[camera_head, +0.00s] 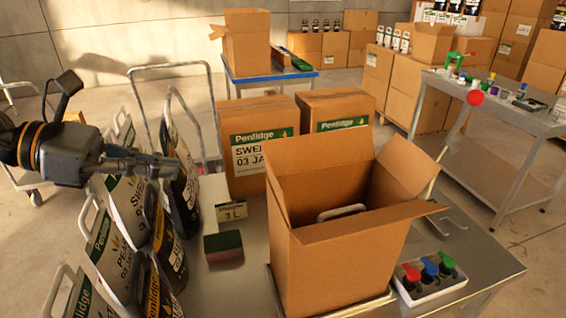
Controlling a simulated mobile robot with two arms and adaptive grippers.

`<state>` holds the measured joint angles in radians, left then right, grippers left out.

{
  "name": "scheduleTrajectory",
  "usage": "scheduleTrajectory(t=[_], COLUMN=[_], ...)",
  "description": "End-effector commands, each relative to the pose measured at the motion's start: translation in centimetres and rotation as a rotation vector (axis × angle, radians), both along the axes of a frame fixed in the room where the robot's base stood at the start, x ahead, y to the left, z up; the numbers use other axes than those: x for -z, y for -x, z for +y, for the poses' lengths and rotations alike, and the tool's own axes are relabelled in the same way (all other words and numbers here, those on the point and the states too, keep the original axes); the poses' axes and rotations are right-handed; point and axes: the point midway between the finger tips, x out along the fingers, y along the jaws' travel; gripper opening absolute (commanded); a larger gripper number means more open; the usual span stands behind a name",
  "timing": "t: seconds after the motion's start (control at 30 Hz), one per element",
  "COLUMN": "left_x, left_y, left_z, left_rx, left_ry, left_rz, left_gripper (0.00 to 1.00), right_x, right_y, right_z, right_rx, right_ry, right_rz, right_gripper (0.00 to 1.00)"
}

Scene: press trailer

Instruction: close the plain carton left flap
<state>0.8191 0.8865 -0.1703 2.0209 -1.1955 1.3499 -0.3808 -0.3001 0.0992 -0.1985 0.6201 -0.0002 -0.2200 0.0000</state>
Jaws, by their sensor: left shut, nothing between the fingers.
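The plain brown carton (335,265) stands open at the front middle of the steel table. Its back flap (320,160) stands up and its right flap (407,168) leans outward. A front flap (400,217) slants out over the near side. I cannot make out the left flap clearly along the left edge. A light object (341,212) shows inside. My left gripper (174,166) is shut and empty, left of the carton and well apart from it, above the bags. My right gripper is not in view.
Upright Penlidge bags (122,225) crowd the table's left side. Two closed cartons (262,140) stand behind. A white tray of coloured-top bottles (430,285) sits right.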

Motion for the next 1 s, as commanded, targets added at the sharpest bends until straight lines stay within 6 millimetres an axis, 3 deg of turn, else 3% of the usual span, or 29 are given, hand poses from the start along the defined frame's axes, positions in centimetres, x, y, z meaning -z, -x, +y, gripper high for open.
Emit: scheduleTrajectory(t=[0.17, 0.47, 0.6, 0.7, 1.0], left_x=[0.3, 2.3, 3.4, 2.9, 3.1], left_y=[-0.2, -1.6, -2.3, -2.8, -3.4], left_z=[-1.2, -6.7, -9.3, -10.7, -12.7], left_rx=[0.004, 0.007, 0.006, 0.005, 0.001], left_ry=[-0.001, 0.003, 0.004, 0.003, 0.000], left_rz=[0.002, 0.003, 0.004, 0.001, 0.000], left_gripper=[0.00, 0.00, 0.00, 0.00, 0.00], right_x=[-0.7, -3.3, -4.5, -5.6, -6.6], right_y=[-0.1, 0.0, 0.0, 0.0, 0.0], right_z=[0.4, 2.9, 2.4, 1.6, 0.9], right_rx=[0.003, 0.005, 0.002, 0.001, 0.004], right_ry=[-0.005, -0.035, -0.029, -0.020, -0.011], right_rz=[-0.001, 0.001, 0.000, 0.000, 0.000], right_gripper=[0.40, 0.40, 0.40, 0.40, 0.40])
